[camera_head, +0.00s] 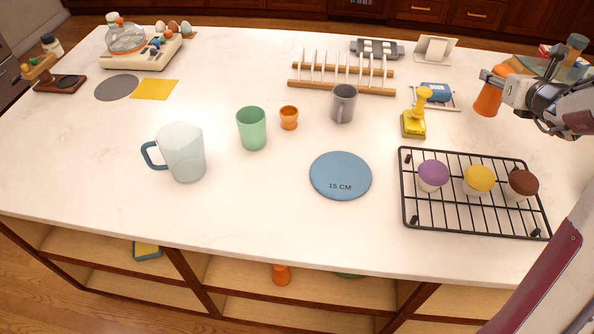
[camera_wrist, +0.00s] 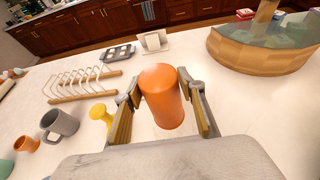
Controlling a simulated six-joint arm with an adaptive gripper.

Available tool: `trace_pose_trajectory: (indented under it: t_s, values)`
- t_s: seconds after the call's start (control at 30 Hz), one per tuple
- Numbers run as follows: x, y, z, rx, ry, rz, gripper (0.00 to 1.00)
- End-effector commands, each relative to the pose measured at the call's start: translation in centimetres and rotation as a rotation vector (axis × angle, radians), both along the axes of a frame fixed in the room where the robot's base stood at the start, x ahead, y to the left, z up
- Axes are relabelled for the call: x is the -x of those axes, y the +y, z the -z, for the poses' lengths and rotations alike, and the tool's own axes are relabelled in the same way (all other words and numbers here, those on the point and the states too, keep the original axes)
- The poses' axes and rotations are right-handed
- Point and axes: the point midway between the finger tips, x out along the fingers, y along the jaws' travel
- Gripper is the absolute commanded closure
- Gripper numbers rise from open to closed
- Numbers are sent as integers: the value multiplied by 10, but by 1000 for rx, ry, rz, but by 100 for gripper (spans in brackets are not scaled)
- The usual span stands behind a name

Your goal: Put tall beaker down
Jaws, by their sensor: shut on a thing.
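The tall beaker is orange and slightly tapered; it shows in the head view (camera_head: 487,100) at the right of the counter and in the middle of the wrist view (camera_wrist: 161,97). My gripper (camera_head: 496,79) is shut on it, one finger on each side in the wrist view (camera_wrist: 163,88). The beaker looks about upright, a little tilted in the head view. I cannot tell whether its base touches the white counter (camera_head: 270,215). The fingers hide part of its sides.
A wooden plate rack (camera_head: 342,87), grey mug (camera_head: 343,103), small orange cup (camera_head: 289,117) and blue disc (camera_head: 341,174) stand further left.

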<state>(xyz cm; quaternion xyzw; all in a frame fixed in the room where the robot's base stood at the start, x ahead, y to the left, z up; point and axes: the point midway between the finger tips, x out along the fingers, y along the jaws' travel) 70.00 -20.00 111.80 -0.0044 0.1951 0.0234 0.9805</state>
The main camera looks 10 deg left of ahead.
Motion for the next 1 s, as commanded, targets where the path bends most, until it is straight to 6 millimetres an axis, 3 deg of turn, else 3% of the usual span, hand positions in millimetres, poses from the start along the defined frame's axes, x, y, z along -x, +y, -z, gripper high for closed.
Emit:
trace_pose_trajectory:
  t_s: [0.43, 0.77, 1.0]
  values:
    - [0, -1, -48, 3, -3, 2, 83]
    - [3, 86, -47, 1, 2, -133, 83]
    - [15, 166, -48, 1, 4, -261, 83]
